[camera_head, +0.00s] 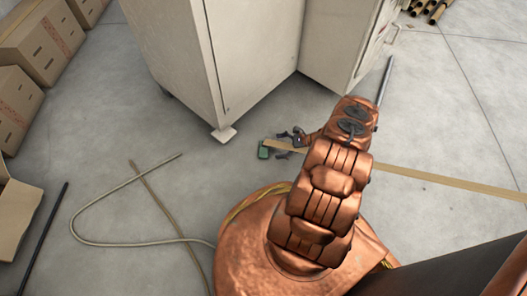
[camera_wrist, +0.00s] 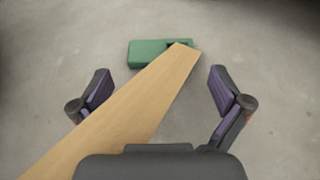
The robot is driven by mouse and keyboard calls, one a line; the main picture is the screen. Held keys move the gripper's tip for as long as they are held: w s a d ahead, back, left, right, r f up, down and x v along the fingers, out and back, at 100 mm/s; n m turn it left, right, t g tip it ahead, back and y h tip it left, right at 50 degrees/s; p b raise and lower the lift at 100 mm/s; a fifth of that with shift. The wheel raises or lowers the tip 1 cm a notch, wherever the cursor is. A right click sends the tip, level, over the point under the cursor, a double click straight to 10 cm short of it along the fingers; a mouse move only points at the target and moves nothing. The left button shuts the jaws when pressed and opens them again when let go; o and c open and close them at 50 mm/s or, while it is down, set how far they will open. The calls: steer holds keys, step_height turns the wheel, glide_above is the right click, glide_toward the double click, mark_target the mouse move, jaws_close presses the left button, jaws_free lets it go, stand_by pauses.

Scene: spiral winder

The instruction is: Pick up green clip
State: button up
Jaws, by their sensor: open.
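The green clip (camera_wrist: 148,52) lies on the concrete floor at the top middle of the wrist view. The end of a wooden strip (camera_wrist: 130,105) lies over or against its right part and hides some of it. In the head view the green clip (camera_head: 264,152) is small, just left of my gripper (camera_head: 285,145), near the cabinet's foot. In the wrist view my gripper (camera_wrist: 162,95) is open, with its two fingers spread wide on either side of the strip. Nothing is held between them. The clip is beyond the fingertips.
A pale cabinet (camera_head: 170,50) stands just behind the clip, with a foot (camera_head: 224,134) close by. The strip (camera_head: 450,181) runs off to the right. A hose (camera_head: 110,242) and thin rods lie at left. Cardboard boxes (camera_head: 40,45) stand at far left.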

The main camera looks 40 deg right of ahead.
mark_target(268, 149)
steer(key=shift+f+b+x, duration=0.25)
steer(key=shift+b+x, duration=0.65)
steer(key=shift+x, duration=1.1)
steer(key=shift+w+a+f, duration=0.2)
steer(key=shift+w+a, duration=0.15)
steer(key=shift+w, duration=0.1)
steer(key=shift+c, duration=0.3)
steer(key=c, duration=0.8)
steer(key=shift+r, duration=0.55)
steer(key=r+p, duration=0.2)
steer(key=r, duration=0.1)
steer(key=shift+s+a+p, duration=0.1)
steer(key=shift+s+p, duration=0.2)
steer(key=shift+s, duration=0.1)
steer(key=s+p, duration=0.1)
steer(key=s, duration=0.4)
steer(key=s+p, duration=0.1)
steer(key=s, duration=0.4)
steer(key=s+r+p, duration=0.1)
steer(key=s+p, duration=0.1)
steer(key=s, duration=0.3)
steer(key=shift+s, duration=0.15)
